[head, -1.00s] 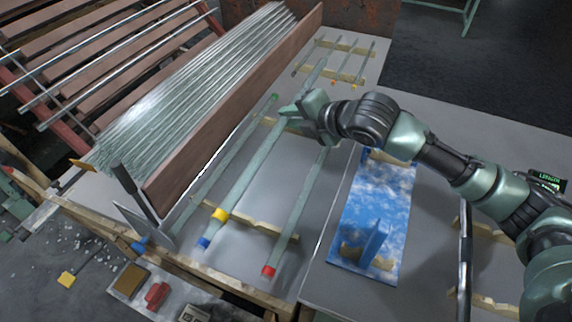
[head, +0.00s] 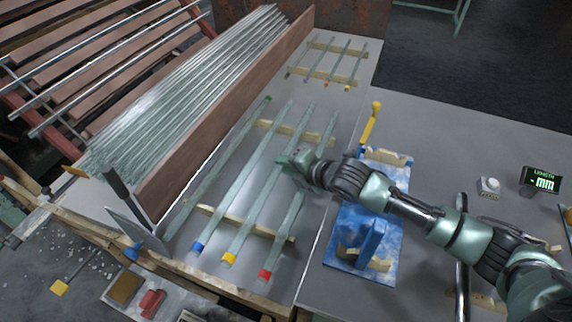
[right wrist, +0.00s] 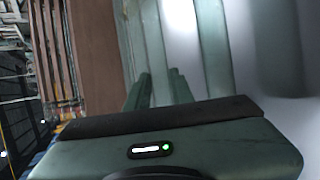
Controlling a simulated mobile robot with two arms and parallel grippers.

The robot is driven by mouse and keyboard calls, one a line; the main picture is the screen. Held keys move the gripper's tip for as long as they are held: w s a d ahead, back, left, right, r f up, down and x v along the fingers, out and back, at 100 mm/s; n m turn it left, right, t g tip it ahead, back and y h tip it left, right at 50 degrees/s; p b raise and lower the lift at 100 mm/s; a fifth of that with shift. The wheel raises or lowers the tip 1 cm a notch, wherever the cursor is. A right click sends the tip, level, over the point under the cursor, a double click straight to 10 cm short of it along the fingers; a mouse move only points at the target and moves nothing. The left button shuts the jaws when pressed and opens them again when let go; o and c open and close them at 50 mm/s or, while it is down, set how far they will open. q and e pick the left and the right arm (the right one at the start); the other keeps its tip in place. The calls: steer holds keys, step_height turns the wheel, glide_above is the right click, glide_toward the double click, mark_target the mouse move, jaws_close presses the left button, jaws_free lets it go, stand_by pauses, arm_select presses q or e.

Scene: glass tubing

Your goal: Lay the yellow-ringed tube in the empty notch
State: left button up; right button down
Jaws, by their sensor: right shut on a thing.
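The yellow-ringed tube (head: 255,208) lies lengthwise between the blue-ringed tube (head: 226,198) and the red-ringed tube (head: 284,232). It crosses the front notched wooden rail (head: 213,213) and the rear notched rail (head: 265,124). I cannot tell whether it is fully seated in the notches. My right gripper (head: 285,161) is shut on this tube between the two rails. In the right wrist view the fingers (right wrist: 160,88) point along a pale tube (right wrist: 155,40), with another tube (right wrist: 214,45) to the right. My left gripper is not in view.
A green-ended tube (head: 215,167) lies left, beside the brown board (head: 228,105) and a bundle of glass tubes (head: 190,90). Several short tubes lie on rails (head: 328,76) behind. A blue stand (head: 371,240) and a length display (head: 541,181) stand right.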

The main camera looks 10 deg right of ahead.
steer(key=shift+r, duration=0.1)
steer(key=shift+f, duration=0.6)
steer(key=c, duration=1.2)
jaws_free()
steer(key=shift+r, duration=0.1)
steer(key=v, duration=1.2)
steer(key=shift+r, duration=0.5)
